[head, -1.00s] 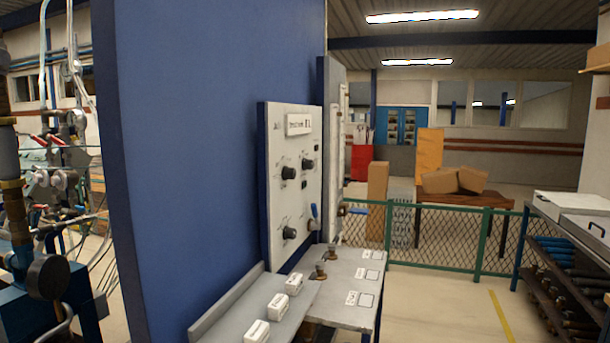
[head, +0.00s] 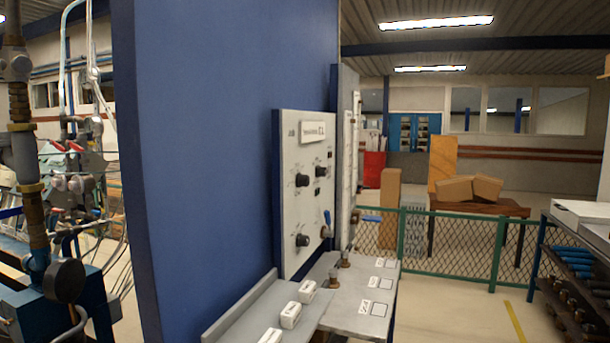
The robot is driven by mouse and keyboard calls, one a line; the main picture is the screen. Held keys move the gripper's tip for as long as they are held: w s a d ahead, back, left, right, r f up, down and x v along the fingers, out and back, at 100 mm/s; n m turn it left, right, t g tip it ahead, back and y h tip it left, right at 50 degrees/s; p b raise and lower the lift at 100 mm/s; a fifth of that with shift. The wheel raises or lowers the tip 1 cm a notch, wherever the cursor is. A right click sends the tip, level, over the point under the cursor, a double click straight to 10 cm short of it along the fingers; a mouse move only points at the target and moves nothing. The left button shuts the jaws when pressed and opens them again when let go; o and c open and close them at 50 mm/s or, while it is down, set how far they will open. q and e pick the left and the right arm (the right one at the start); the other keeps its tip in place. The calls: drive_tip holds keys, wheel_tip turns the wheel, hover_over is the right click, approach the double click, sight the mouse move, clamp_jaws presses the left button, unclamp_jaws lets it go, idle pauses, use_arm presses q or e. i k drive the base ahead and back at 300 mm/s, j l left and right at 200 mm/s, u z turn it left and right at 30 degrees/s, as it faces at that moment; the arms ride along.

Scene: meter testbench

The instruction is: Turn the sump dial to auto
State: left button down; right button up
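A white control panel (head: 306,185) is mounted on the blue wall and shows at a steep angle. It carries several black dials: an upper left dial (head: 302,180), an upper right dial (head: 321,171) and a lower left dial (head: 302,240). A blue-handled lever (head: 326,222) sits at its lower right. The labels are too small to read, so I cannot tell which dial is the sump dial or where any pointer stands. Neither of my grippers is in view.
Below the panel is a grey bench (head: 352,308) with white blocks (head: 291,315) and small brass fittings (head: 344,259). A green mesh fence (head: 450,243) stands behind it. Pipework (head: 36,200) is at the far left, a shelf rack (head: 570,285) at the right. Floor between bench and rack is clear.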

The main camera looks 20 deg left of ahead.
sight(320, 170)
drive_tip(key=i+l+u, duration=0.1)
drive_tip(key=u, duration=0.3)
drive_tip(key=i+l+u, duration=0.15)
drive_tip(key=u, duration=0.2)
drive_tip(key=i+l+u, duration=0.1)
drive_tip(key=u, duration=0.3)
drive_tip(key=l+u, duration=0.35)
drive_tip(key=i+j, duration=0.05)
